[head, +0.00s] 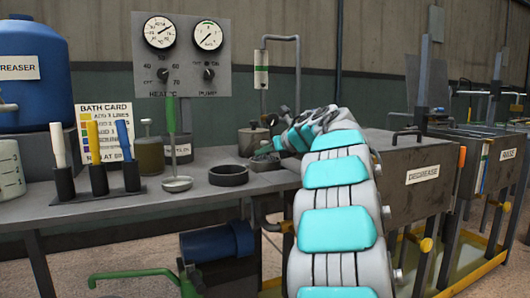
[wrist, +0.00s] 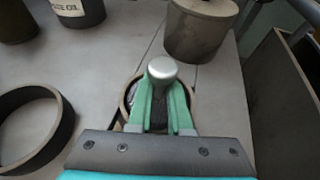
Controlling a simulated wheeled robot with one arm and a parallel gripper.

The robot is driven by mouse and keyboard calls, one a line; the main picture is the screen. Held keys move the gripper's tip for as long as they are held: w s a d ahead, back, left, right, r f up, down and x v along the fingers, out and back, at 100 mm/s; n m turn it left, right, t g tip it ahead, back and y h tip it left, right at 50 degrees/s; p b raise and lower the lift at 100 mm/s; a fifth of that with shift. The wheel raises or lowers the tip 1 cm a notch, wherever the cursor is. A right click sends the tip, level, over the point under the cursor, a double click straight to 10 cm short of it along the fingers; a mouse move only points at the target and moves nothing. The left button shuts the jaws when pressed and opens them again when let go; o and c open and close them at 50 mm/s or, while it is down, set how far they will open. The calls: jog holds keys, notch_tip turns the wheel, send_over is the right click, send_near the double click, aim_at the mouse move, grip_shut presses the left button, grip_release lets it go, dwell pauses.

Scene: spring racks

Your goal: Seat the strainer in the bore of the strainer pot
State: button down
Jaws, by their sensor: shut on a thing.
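My gripper (wrist: 162,92) has its two green fingers shut on the strainer, whose rounded silver knob (wrist: 162,68) stands up between the fingertips. Below the knob, a dark body shows between the fingers. A round tan rim (wrist: 127,97), apparently the strainer pot's, shows around and behind the fingers. The fingers hide most of the bore, so I cannot tell how deep the strainer sits or whether it is tilted. In the head view my gripper (head: 270,149) is low over the bench's right end, and my arm hides much of that spot.
A lidded grey pot (wrist: 201,30) stands just beyond the gripper. A black ring (wrist: 35,128) lies to the left on the grey bench (head: 200,208). A ladle (head: 176,183) and a tool rack (head: 98,193) stand farther left. The degrease tank (head: 420,190) is at right.

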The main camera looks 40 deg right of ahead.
aim_at(280, 172)
jog(key=shift+f, duration=0.2)
jog(key=c, duration=0.8)
grip_release()
jog(key=shift+o, duration=0.2)
jog(key=v, duration=0.7)
jog(key=shift+s+r+b, duration=0.1)
jog(key=shift+s+b, duration=0.25)
jog(key=shift+b, duration=0.05)
jog(key=shift+r, duration=0.1)
